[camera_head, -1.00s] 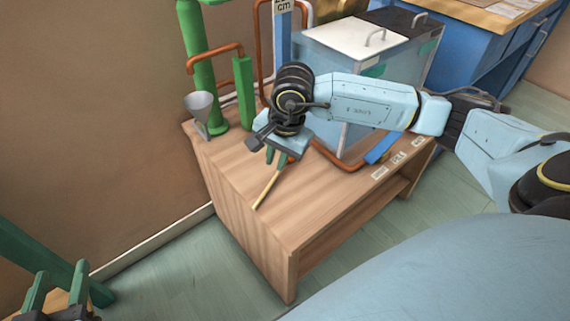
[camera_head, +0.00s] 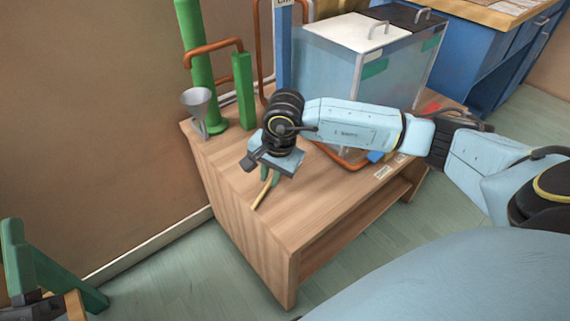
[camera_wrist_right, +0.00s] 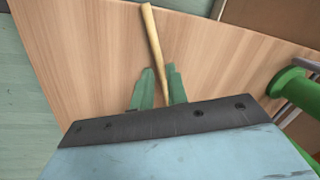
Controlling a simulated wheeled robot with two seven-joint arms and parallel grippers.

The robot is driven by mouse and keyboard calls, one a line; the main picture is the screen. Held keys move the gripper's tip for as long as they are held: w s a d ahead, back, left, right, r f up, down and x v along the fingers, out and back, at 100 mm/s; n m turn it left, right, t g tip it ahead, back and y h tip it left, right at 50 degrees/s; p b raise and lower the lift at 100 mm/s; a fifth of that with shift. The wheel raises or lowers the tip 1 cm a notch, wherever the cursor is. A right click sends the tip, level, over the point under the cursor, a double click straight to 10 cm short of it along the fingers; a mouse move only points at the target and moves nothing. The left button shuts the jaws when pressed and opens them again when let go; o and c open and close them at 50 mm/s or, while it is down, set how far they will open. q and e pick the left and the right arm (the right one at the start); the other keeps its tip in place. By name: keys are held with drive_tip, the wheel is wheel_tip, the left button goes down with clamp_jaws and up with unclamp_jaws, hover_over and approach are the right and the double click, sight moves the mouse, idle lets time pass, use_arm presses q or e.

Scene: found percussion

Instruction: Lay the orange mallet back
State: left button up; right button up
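The mallet shows as a pale wooden stick (camera_head: 261,193) over the near left part of the wooden table. Its orange head is not seen and is likely hidden by my right gripper. My right gripper (camera_head: 270,175) points down there, its green fingers on either side of the stick. In the right wrist view the stick (camera_wrist_right: 152,40) runs up from between the fingers (camera_wrist_right: 160,78), which appear to touch it on both sides. Whether the stick touches the tabletop is unclear.
The wooden table (camera_head: 310,205) has a bare front left part. Behind stand green pipes (camera_head: 244,92), a grey funnel (camera_head: 198,103) and a glass tank (camera_head: 360,65). Small labels (camera_head: 383,172) lie along the right edge. A blue cabinet (camera_head: 500,65) stands at the back right.

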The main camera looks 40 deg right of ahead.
sight(268, 185)
drive_tip(key=shift+w+a+f+b, duration=0.1)
drive_tip(key=shift+f+b, duration=0.1)
drive_tip(key=shift+f, duration=0.4)
drive_tip(key=shift+w+f+b, duration=0.1)
drive_tip(key=shift+f+b, duration=0.05)
drive_tip(key=shift+f, duration=0.4)
use_arm(q)
drive_tip(key=shift+s+a+r+t, duration=0.2)
drive_tip(key=shift+s+r+t, duration=0.35)
drive_tip(key=shift+t, duration=0.35)
use_arm(e)
clamp_jaws()
drive_tip(key=shift+r, duration=0.1)
